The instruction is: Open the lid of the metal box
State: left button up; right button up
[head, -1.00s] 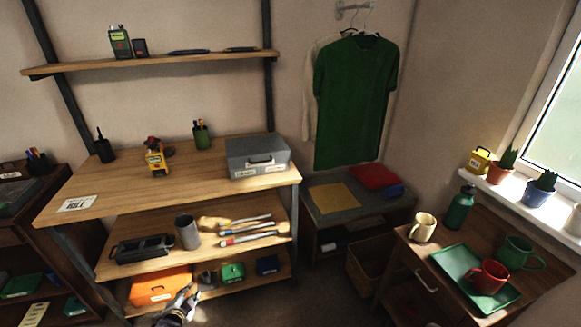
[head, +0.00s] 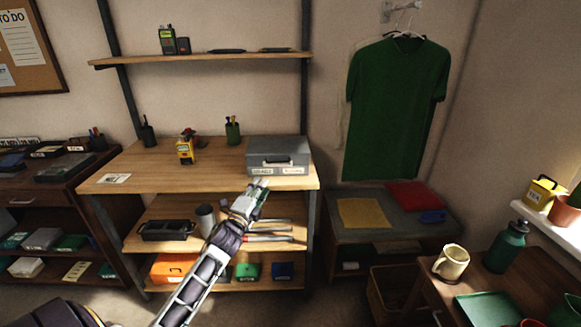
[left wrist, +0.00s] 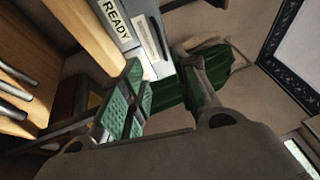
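The grey metal box (head: 278,148) sits on the right end of the wooden workbench top, its lid shut. A dark handle and pale labels are on its front face. My left gripper (head: 260,184) is just below and in front of the box, by the bench's front edge, apart from the box. In the left wrist view the box's front (left wrist: 122,22) shows at the top with a "READY" label. There the left gripper's fingers (left wrist: 160,60) are spread with nothing held between them; one shows green pads. My right gripper is not in view.
The bench top (head: 215,175) is clear left of the box up to a yellow item (head: 185,150) and a green pen cup (head: 233,131). A green shirt (head: 395,105) hangs to the right.

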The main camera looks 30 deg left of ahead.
pick_arm(q)
jog(key=shift+r, duration=0.2)
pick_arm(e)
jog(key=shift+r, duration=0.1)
pick_arm(q)
jog(key=shift+w, duration=0.2)
send_near(278, 152)
jog(key=shift+w+d+f+b, duration=0.15)
jog(key=shift+w+d+f, duration=0.1)
jog(key=shift+w, duration=0.4)
jog(key=shift+w+d+f+b, duration=0.15)
jog(key=shift+w+d, duration=0.1)
jog(key=shift+w, duration=0.4)
jog(key=shift+x, duration=0.8)
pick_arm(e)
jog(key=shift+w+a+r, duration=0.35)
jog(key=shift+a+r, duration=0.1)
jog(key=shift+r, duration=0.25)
